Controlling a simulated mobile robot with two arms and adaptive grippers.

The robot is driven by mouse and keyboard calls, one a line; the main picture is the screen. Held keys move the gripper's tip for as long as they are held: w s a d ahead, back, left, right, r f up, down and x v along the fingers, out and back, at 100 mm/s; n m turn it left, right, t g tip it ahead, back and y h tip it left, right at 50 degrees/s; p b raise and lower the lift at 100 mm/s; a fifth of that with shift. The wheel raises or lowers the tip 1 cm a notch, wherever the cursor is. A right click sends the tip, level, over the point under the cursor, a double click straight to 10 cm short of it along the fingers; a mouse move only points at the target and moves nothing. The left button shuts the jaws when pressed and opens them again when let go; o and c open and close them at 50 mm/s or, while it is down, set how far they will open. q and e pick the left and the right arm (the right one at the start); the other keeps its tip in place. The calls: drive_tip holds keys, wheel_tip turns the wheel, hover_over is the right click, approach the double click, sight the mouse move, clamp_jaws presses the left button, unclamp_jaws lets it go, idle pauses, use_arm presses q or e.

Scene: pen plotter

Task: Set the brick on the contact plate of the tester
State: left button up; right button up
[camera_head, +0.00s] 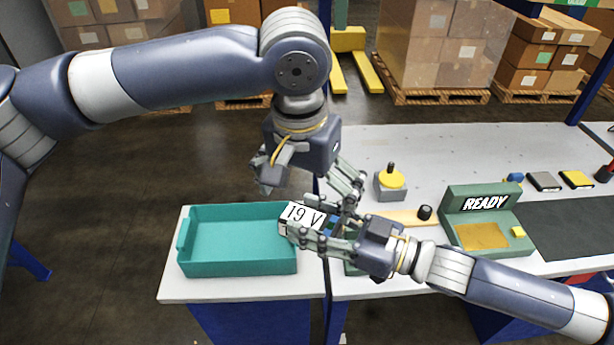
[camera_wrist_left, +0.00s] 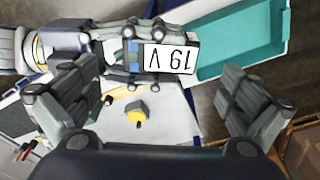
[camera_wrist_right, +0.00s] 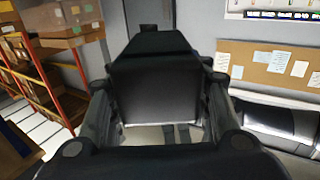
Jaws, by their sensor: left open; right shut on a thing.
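The brick (camera_head: 303,215) has a white face labelled "19 V" and dark sides. My right gripper (camera_head: 318,224) is shut on it and holds it near the tray's right end. The brick also shows in the left wrist view (camera_wrist_left: 170,57), and as a dark block between the fingers in the right wrist view (camera_wrist_right: 155,95). My left gripper (camera_head: 350,188) is open and empty, close above and behind the right gripper. The tester (camera_head: 468,196) is green with a "READY" display, and its brass contact plate (camera_head: 481,236) is bare.
A teal tray (camera_head: 238,268) stands empty at the table's left end. A yellow-topped button box (camera_head: 390,181) and a wooden strip with a black knob (camera_head: 424,212) lie between tray and tester. A dark mat (camera_head: 575,225) lies right of the tester.

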sight(311, 219)
use_arm(q)
drive_tip(key=f, duration=0.5)
drive_tip(key=w+f, duration=0.1)
drive_tip(key=f, duration=0.1)
drive_tip(key=shift+d+f, duration=0.25)
drive_tip(key=shift+f, duration=0.05)
use_arm(e)
drive_tip(key=shift+r, duration=0.1)
use_arm(q)
drive_tip(key=c, duration=1.1)
use_arm(e)
drive_tip(key=o, duration=1.4)
use_arm(q)
drive_tip(key=shift+r, duration=0.1)
